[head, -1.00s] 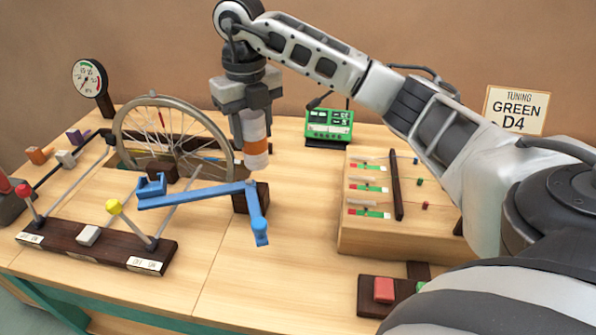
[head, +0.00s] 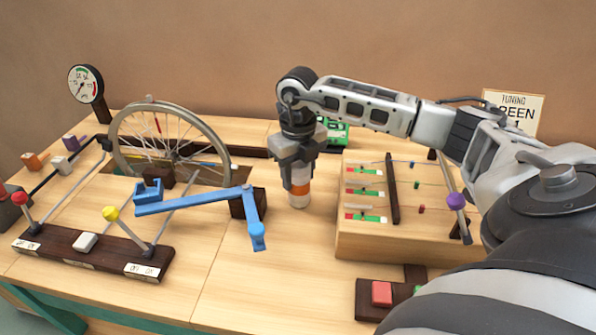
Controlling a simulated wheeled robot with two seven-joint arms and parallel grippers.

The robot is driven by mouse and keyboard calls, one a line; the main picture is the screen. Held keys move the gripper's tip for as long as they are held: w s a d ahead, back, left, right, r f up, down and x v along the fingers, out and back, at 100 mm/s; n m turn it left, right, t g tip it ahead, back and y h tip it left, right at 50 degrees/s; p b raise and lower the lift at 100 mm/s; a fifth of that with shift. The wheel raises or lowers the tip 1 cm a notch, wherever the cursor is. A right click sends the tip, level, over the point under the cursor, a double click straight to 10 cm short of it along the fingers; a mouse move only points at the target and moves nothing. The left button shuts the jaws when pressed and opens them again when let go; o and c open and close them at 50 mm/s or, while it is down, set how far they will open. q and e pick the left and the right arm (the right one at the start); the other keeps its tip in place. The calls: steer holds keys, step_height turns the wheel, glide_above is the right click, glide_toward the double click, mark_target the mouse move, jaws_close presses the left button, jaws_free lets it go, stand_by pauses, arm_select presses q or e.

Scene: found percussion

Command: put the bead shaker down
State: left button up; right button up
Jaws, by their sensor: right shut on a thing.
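The bead shaker (head: 299,188) is a small upright cylinder with an orange band and pale ends. My right gripper (head: 297,172) points down and is shut on its upper part. The shaker is at the table top, between the blue crank arm and the wooden string box. Its lower end looks at or very near the wood; I cannot tell whether it touches. My left gripper is not in view.
The blue crank (head: 195,200) is close on the left, with a dark block (head: 247,204) beside it. The string box (head: 400,240) is close on the right. A spoked wheel (head: 170,140) stands behind left. Bare wood (head: 300,265) lies in front.

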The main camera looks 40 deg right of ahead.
steer(key=shift+f, duration=0.15)
steer(key=o, duration=1)
steer(key=shift+o, duration=0.2)
step_height(320, 180, up, 12)
steer(key=shift+r, duration=0.2)
